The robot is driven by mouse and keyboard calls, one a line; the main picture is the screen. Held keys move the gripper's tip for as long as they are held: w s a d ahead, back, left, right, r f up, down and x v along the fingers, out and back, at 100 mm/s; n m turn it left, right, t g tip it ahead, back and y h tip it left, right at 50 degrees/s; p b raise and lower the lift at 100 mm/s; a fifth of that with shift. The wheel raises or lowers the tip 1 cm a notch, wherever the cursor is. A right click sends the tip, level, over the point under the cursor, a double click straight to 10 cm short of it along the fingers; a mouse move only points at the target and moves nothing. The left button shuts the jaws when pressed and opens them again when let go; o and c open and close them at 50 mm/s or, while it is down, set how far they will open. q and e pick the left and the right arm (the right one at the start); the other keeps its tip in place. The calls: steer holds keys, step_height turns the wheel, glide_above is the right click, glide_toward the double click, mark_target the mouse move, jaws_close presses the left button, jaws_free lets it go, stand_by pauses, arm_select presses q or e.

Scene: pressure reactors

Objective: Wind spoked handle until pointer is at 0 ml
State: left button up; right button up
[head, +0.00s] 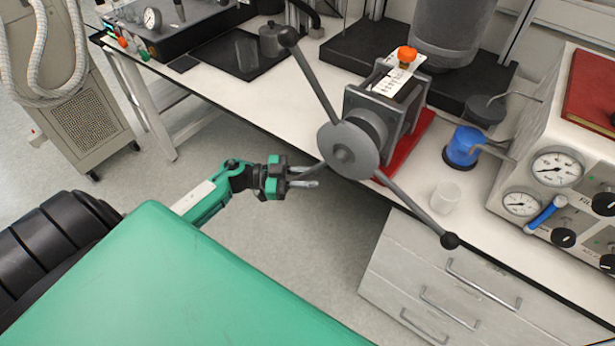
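The spoked handle (350,151) is a grey disc hub on the front of a syringe-type pump (372,118) at the bench edge. One spoke with a black knob (289,37) points up and left; another with a black knob (450,240) points down and right. An orange pointer (406,54) sits near the far end of a white scale (396,79); its marks are too small to read. My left gripper (303,177) is just left of the hub, its fingertips close to a short grey spoke section. Whether it grips it is unclear. My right gripper is not visible.
Right of the pump stand a blue-capped vessel (463,147), a clear beaker (445,198) and a gauge box (555,150). Drawers (440,285) are below the bench. A grey cylinder (452,30) stands behind. Open floor lies left of the handle.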

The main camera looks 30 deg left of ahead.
arm_select(q)
jaws_close()
